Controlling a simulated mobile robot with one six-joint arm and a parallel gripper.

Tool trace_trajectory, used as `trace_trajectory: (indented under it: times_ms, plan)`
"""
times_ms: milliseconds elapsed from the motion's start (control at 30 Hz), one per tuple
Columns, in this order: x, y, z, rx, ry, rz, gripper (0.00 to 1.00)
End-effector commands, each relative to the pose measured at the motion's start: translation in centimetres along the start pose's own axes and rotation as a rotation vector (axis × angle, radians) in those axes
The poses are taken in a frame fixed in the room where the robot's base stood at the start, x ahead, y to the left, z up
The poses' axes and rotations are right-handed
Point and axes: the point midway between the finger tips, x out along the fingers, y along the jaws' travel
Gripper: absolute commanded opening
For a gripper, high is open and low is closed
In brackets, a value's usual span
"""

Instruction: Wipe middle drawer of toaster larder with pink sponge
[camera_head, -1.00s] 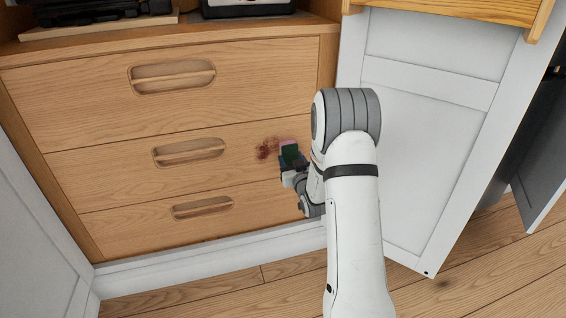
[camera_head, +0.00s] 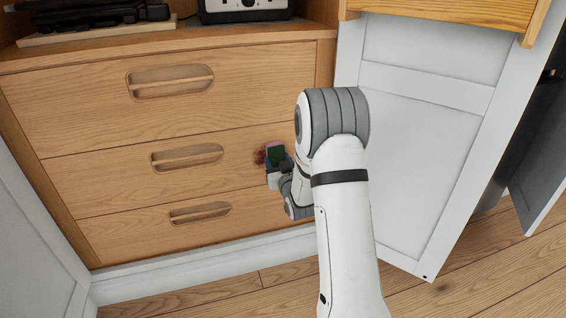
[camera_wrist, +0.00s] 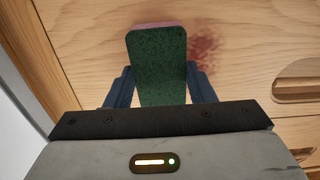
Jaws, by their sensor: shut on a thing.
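The pink sponge has a dark green face (camera_wrist: 157,65) in the wrist view, with a thin pink edge at its far end. It also shows in the head view (camera_head: 276,156). My gripper (camera_wrist: 160,85) is shut on it, one dark finger on each side. The middle drawer (camera_head: 110,179) of the wooden larder is shut. A dark red stain (camera_wrist: 205,52) is on its front, right beside the sponge in the wrist view. In the head view the sponge and gripper cover much of the stain. I cannot tell whether the sponge touches the wood.
The top drawer (camera_head: 80,105) and bottom drawer (camera_head: 130,236) are shut. A toaster (camera_head: 243,8) stands on the shelf above. An open white door (camera_head: 415,140) stands to the right of my arm, and a white panel (camera_head: 35,225) to the left.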

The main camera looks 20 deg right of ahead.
Motion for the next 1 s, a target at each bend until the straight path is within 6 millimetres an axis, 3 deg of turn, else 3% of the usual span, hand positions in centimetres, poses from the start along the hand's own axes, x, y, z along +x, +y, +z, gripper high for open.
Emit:
trace_trajectory:
  times_ms: [1000]
  plan:
    - [0.0, -6.5, -0.1, 0.001, -0.005, -0.001, 0.29]
